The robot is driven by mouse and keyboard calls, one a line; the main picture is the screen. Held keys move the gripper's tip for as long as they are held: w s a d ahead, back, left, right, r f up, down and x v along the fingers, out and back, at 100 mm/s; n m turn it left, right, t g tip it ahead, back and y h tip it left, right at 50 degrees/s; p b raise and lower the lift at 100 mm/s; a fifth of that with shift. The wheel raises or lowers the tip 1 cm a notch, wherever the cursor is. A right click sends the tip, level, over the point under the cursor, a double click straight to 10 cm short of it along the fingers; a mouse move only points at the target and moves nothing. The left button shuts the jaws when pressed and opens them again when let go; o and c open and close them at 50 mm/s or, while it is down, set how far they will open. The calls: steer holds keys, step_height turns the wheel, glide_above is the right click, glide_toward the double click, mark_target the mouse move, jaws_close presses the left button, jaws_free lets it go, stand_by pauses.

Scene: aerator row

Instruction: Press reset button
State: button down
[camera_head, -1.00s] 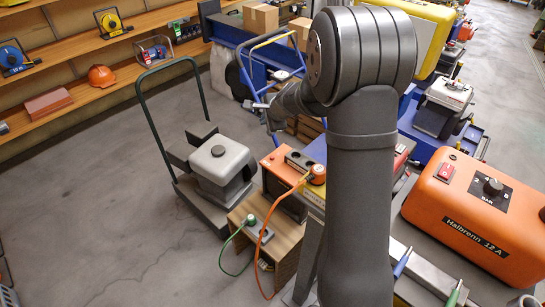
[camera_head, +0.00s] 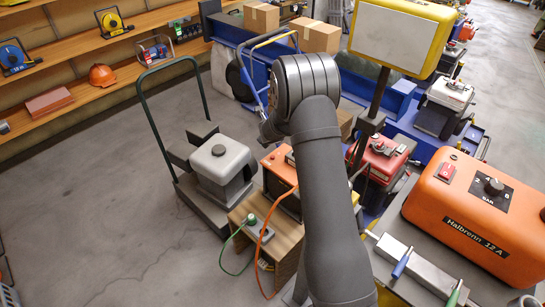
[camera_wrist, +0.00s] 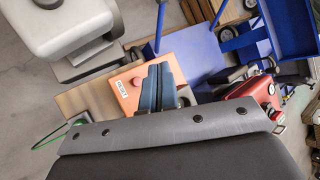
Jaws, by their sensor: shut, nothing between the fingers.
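An orange box (camera_head: 277,165) stands on a small wooden bench left of my arm in the head view. In the wrist view the orange box (camera_wrist: 185,52) lies under my gripper. A round reddish button (camera_wrist: 137,82) shows on its face beside a small white label (camera_wrist: 122,88) with dark lettering too small to read surely. My gripper (camera_wrist: 160,68) is shut and empty, its fingertips over the box just right of the button in the picture; I cannot tell the height between them. In the head view my arm hides part of the box, and the button is not visible there.
A grey-lidded unit (camera_head: 219,162) on a trolley stands left of the box. An orange Halbrenn unit (camera_head: 475,205) stands at right, and a red machine (camera_head: 380,158) is behind my arm. A power strip (camera_head: 258,229) with green and orange cables sits on the bench (camera_head: 285,238).

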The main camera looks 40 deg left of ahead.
steer(key=shift+f, duration=4.4)
steer(key=shift+f, duration=0.15)
steer(key=shift+f, duration=0.3)
steer(key=shift+f, duration=0.45)
steer(key=shift+r, duration=0.9)
steer(key=shift+r, duration=2.5)
